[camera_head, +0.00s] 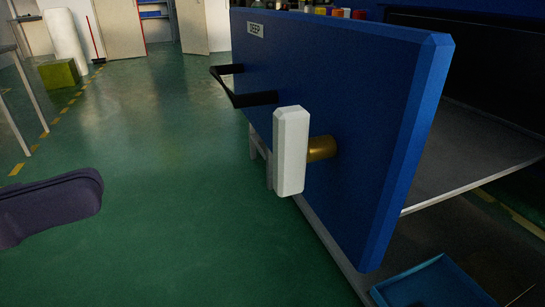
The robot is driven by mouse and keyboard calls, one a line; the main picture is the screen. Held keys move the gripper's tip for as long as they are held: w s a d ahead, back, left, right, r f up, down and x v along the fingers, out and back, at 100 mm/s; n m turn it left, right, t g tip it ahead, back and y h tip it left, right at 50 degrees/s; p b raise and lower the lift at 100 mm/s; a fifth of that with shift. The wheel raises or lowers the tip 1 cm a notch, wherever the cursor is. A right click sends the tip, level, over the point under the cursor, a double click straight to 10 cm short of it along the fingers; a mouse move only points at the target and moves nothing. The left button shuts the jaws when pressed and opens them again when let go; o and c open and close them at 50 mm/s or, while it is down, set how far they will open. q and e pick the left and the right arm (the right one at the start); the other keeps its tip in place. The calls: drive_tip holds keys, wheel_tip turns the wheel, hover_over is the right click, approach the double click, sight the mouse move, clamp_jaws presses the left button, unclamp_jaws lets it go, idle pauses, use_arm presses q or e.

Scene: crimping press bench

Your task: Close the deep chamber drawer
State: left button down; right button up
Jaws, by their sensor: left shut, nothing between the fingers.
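The deep chamber drawer has a large blue front panel (350,90) with a small label reading DEEP (256,30). The drawer stands open. Its grey inside floor (465,160) shows behind the panel, at the right. A black bar handle (236,98) sticks out from the panel's left part. A white block (290,150) on a brass stem (321,148) stands out from the panel's middle. My left gripper (88,190) is a dark purple shape at the left edge, shut and empty, well apart from the drawer. My right gripper is out of view.
Green floor (170,190) is open between my left gripper and the panel. A blue tray (435,285) lies below the drawer at bottom right. Several small coloured items (337,13) show behind the panel's top edge. A green box (59,73) stands at far left.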

sight(359, 173)
use_arm(q)
drive_tip(key=d+m, duration=0.1)
drive_tip(key=d, duration=0.3)
drive_tip(key=w+d+g+p, duration=0.1)
drive_tip(key=d, duration=0.3)
drive_tip(key=w+d+f+m+p, duration=0.1)
drive_tip(key=d, duration=0.3)
drive_tip(key=shift+w+d+m+g, duration=0.1)
drive_tip(key=shift+d+m+g, duration=0.2)
drive_tip(key=shift+g, duration=0.1)
drive_tip(key=shift+w+d, duration=0.15)
drive_tip(key=shift+d, duration=0.35)
